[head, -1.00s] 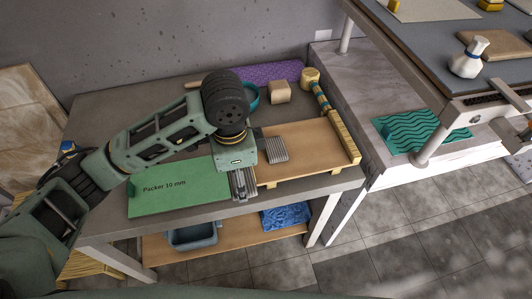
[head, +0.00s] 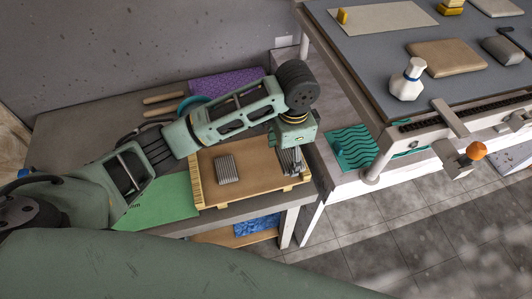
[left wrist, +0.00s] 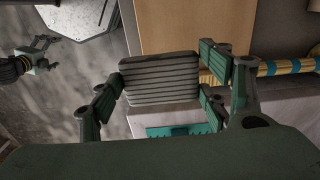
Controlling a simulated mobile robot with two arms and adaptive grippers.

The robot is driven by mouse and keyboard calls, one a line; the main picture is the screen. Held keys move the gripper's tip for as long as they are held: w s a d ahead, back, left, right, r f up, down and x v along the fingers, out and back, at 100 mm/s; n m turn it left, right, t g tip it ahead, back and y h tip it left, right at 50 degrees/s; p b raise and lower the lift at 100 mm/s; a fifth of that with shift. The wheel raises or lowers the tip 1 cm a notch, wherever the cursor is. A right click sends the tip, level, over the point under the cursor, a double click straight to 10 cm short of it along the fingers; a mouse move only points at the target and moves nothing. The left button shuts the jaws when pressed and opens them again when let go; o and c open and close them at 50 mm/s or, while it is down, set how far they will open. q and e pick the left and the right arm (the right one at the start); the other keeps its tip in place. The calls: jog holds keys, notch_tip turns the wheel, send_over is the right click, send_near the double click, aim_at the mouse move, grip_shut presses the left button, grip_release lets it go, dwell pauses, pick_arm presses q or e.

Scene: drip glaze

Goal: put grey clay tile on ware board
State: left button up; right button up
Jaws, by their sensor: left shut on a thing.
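My left gripper (head: 291,168) is shut on a grey ribbed clay tile, which shows clearly between its fingers in the left wrist view (left wrist: 160,80). In the head view the fingers partly hide this tile at the right end of the tan wooden ware board (head: 258,158). I cannot tell whether it touches the board. Another grey ribbed tile (head: 227,169) lies on the left part of the board. My right gripper (left wrist: 55,53) shows small at the upper left of the left wrist view, its fingers apart and nothing seen between them.
A green slab (head: 165,203) lies left of the board. A purple mat (head: 226,84) and a teal ring (head: 190,103) are behind my arm. A teal wavy mat (head: 353,147) lies on the right-hand bench. A higher table (head: 375,45) stands beyond it.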

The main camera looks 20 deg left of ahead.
pick_arm(q)
jog(key=p, duration=0.2)
send_over(265, 161)
jog(key=f, duration=0.4)
jog(key=shift+s+d, duration=0.15)
jog(key=shift+d, duration=0.2)
jog(key=shift+a+f, duration=0.2)
jog(key=shift+f, duration=0.05)
jog(key=shift+w+a+f, duration=0.1)
jog(key=shift+w+f, duration=0.1)
notch_tip(265, 161, down, 3)
jog(key=shift+f+p, duration=0.15)
jog(key=shift+p, duration=0.25)
jog(key=shift+f, duration=0.25)
jog(key=shift+f, duration=0.15)
jog(key=o, duration=1.4)
jog(key=shift+c, duration=0.2)
